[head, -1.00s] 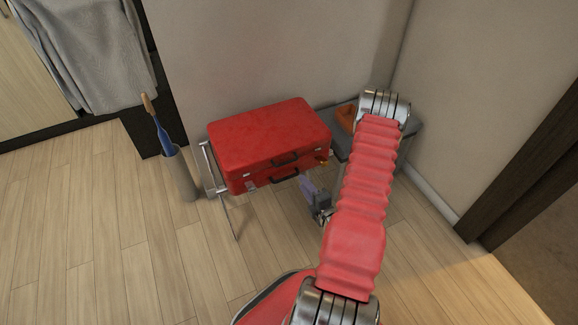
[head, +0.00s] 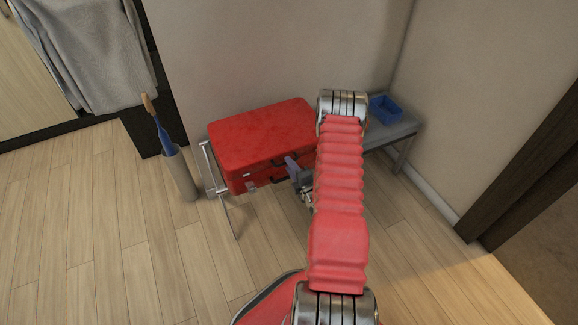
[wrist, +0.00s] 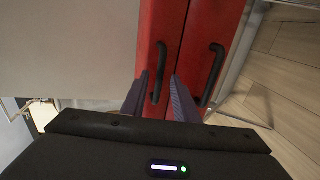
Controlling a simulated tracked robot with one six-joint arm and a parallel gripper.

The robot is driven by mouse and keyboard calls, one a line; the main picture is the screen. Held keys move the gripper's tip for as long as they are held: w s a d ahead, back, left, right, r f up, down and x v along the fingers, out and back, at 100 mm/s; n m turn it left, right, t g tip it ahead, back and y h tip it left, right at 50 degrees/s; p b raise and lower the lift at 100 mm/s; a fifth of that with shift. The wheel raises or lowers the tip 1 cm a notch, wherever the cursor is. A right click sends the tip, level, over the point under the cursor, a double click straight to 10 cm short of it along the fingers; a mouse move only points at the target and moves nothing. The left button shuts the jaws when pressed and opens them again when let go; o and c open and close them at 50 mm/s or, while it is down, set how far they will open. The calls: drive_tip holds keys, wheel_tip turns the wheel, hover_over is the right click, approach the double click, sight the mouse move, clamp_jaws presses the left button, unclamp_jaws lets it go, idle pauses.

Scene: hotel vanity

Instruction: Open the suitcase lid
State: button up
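The red suitcase (head: 258,135) lies flat on a metal-legged rack with its lid down, its right end hidden behind my arm. In the wrist view, the lid (wrist: 157,25) and the lower shell (wrist: 208,35) stand side by side, divided by a seam. Each has a black handle: the lid handle (wrist: 159,72) and the lower handle (wrist: 214,72). My gripper (head: 291,166) is at the suitcase's front. In the wrist view, its two purplish fingers (wrist: 159,82) are apart, with the lid handle showing between their tips. I cannot tell whether they touch it.
A grey bench (head: 402,131) with a blue tray (head: 385,109) stands right of the suitcase. A grey cylinder (head: 181,176) holding a blue brush-like item stands to the left. The wall is close behind. The floor (head: 130,250) in front is clear.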

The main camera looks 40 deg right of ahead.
drive_tip(key=shift+w+d+f, duration=0.15)
drive_tip(key=shift+w, duration=0.45)
drive_tip(key=shift+c, duration=0.6)
clamp_jaws()
